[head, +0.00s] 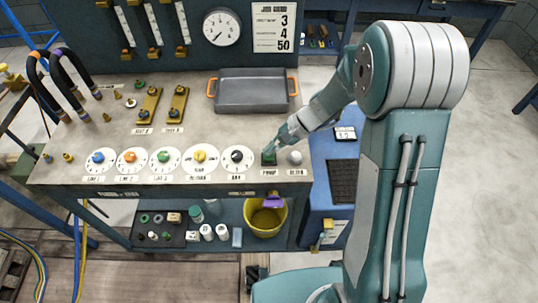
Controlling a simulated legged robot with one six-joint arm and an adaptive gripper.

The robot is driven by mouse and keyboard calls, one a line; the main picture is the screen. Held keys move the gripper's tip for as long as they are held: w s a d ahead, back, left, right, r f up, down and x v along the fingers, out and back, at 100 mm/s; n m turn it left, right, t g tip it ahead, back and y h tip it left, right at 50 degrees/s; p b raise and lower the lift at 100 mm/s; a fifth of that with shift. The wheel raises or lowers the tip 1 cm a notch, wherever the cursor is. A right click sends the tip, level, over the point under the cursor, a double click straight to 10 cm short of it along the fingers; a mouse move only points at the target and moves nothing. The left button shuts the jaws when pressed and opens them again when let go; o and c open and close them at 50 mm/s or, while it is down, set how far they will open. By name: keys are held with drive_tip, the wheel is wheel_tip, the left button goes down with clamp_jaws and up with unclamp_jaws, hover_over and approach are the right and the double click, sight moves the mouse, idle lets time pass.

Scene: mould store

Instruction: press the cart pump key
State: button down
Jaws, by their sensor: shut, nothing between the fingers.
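The pump key is a dark green square key (269,158) near the front right of the cart's top panel, with a small white label below it that seems to read PUMP. My gripper (273,149) is shut and empty, with its fingertips right at the key's upper edge. I cannot tell whether the tips touch the key or hover just above it. A round grey-white knob (295,157) stands just right of the key with its own label. A black dial (236,158) on a white disc is just left of it.
More dials, blue (98,158), orange, green and yellow, line the front edge to the left. A grey tray with orange handles (252,108) lies behind the key. Brass valves (148,105) and hoses are further left. A yellow bucket (264,232) is on the lower shelf.

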drive_tip(key=shift+f, duration=0.35)
idle(0.3)
drive_tip(key=shift+r, duration=0.95)
drive_tip(key=shift+r, duration=3)
